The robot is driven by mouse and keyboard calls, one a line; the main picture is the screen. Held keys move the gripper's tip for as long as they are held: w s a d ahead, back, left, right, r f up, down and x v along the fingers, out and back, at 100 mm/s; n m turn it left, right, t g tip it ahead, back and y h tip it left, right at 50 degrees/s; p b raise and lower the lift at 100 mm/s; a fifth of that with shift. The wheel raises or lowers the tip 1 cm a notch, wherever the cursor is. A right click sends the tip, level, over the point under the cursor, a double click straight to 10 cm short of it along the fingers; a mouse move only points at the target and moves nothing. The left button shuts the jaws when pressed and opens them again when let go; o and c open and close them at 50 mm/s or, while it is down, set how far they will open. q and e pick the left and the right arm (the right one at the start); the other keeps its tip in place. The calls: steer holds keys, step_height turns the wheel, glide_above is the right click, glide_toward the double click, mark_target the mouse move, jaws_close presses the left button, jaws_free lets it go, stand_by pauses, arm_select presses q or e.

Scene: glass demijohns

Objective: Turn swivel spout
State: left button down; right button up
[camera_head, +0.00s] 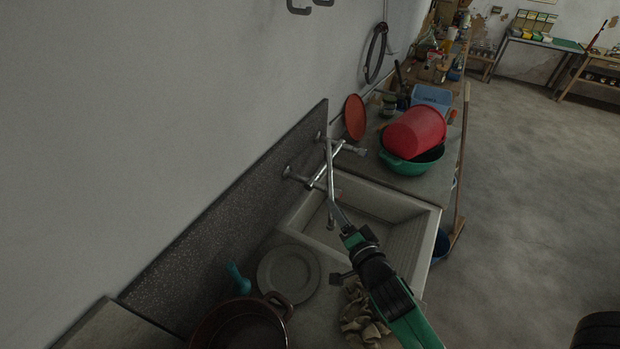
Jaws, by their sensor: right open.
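The swivel spout (329,163) is a thin metal tube on the wall-mounted tap (312,182) over the sink. My right gripper (336,211) reaches in from the lower right, over the sink basin, with its tips close to the spout. It is open. Thin metal parts overlap there, so I cannot tell whether a finger touches the spout or where the spout ends. My left gripper is not in view.
The pale sink (430,240) has a ribbed drainer on its right. A grey plate (288,274), a brown pot (240,326) and a crumpled cloth (359,316) are in front. A speckled backsplash (230,225) runs along the left.

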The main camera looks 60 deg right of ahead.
mark_target(332, 193)
steer(key=shift+g, duration=0.5)
steer(key=w+d+f, duration=0.1)
steer(key=w+d, duration=0.1)
steer(key=w+d+f, duration=0.2)
steer(key=d, duration=0.1)
steer(key=w+d+f+p, duration=0.1)
steer(key=d+f, duration=0.1)
steer(key=d, duration=0.1)
steer(key=shift+w, duration=0.4)
jaws_close()
stand_by(0.8)
